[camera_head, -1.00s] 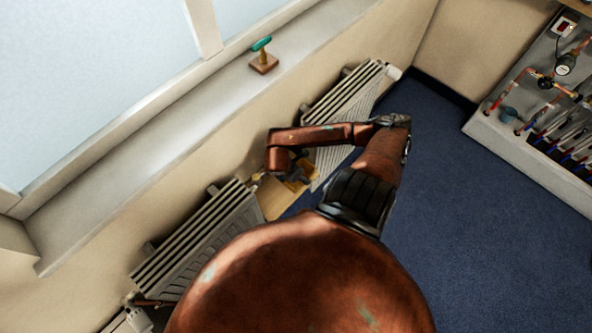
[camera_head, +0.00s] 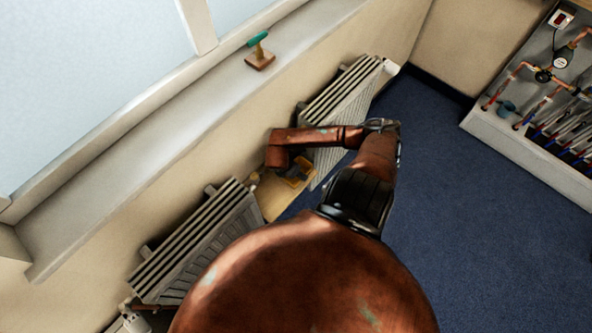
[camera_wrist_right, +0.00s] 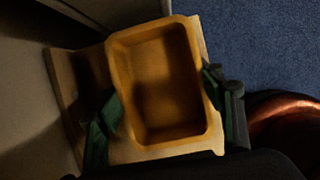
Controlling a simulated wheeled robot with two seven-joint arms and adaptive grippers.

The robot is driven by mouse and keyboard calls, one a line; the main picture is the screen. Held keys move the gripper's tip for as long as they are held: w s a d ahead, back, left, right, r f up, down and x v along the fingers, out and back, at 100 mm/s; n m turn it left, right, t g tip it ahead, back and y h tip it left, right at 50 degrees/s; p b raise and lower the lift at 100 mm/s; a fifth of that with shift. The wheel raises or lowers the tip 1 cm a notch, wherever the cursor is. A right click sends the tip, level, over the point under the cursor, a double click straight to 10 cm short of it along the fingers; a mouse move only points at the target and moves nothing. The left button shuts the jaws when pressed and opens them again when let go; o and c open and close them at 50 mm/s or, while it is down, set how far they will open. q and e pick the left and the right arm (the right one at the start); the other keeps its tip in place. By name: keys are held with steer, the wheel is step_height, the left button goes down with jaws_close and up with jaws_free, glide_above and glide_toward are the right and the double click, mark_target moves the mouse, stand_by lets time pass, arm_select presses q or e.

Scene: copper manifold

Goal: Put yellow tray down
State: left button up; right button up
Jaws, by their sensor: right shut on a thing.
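The yellow tray (camera_wrist_right: 165,80) is an empty, rounded rectangular tray. In the right wrist view it sits between the green-tipped fingers of my right gripper (camera_wrist_right: 160,102), which is shut on it. The tray is over a pale wooden surface (camera_wrist_right: 66,88); I cannot tell whether it touches it. In the head view a small part of the tray (camera_head: 297,171) shows below my copper-coloured right forearm, which hides the rest. The wooden surface (camera_head: 274,203) also shows there, low by the wall between two radiators. My left gripper is not in view.
One radiator (camera_head: 190,245) stands left of the wooden surface and another (camera_head: 345,105) beyond it. A windowsill (camera_head: 160,145) above carries a small green-handled object (camera_head: 259,53). A pipework panel (camera_head: 550,85) stands at the right. Blue floor (camera_head: 470,220) is clear.

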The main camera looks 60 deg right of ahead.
steer(key=o, duration=1.2)
steer(key=shift+c, duration=0.2)
steer(key=p+v, duration=0.2)
steer(key=v, duration=1)
